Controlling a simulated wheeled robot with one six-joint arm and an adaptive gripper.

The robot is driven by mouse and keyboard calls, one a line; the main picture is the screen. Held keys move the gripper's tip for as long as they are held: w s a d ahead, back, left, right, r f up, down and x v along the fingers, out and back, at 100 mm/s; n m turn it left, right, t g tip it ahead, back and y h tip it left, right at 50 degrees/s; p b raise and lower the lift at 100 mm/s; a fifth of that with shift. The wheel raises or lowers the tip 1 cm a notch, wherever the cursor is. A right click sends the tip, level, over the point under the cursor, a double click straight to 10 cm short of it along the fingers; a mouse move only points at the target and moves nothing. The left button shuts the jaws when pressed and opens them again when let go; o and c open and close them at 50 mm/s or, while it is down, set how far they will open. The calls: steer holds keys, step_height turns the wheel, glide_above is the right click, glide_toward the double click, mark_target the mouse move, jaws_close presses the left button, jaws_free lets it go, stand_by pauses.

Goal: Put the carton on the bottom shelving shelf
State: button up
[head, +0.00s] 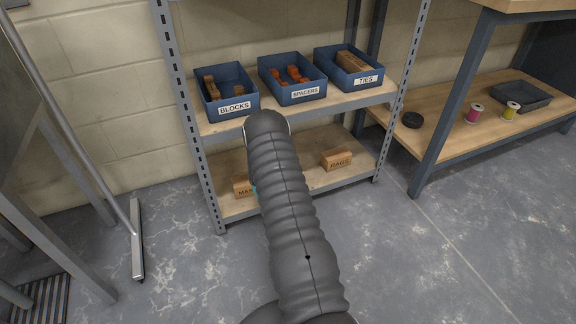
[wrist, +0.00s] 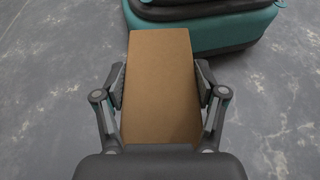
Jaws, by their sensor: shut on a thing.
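The carton (wrist: 160,75) is a plain brown box in the wrist view. My gripper (wrist: 160,88) is shut on it, with one finger pad against each long side. Grey floor shows around and below the carton, and no shelf is under it there.
On the bottom shelf stand a box marked RAGS (head: 336,160) and a partly hidden box (head: 241,187) at left, beside a bit of teal. Blue bins labelled BLOCKS (head: 228,107), SPACERS (head: 292,95) and TIES (head: 349,83) fill the shelf above. A workbench (head: 455,140) stands right.

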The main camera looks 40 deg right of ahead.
steer(key=w+d+n+h, duration=0.2)
steer(key=d+n+h, duration=0.45)
steer(key=d, duration=0.45)
steer(key=w+d+r+n+t+h+b, duration=0.1)
steer(key=w+d+r+n+t+h, duration=0.2)
steer(key=w+d+n+t+h, duration=0.5)
steer(key=w+d+r+n+t+h+b, duration=0.1)
steer(key=w+d+r+n+b, duration=0.15)
steer(key=w+d, duration=0.6)
steer(key=shift+t, duration=0.3)
steer(key=shift+w+a+f+b, duration=0.25)
steer(key=shift+w+a+f, duration=0.25)
steer(key=shift+w+f, duration=1.1)
steer(key=shift+w+a+f+b, duration=0.2)
steer(key=shift+w+a+f, duration=0.55)
steer(key=shift+f, duration=1.3)
steer(key=shift+w+a+f+b, duration=0.25)
steer(key=shift+w+f, duration=1.3)
steer(key=shift+f, duration=0.3)
steer(key=shift+f, duration=0.15)
steer(key=o, duration=1.3)
steer(key=shift+r, duration=0.2)
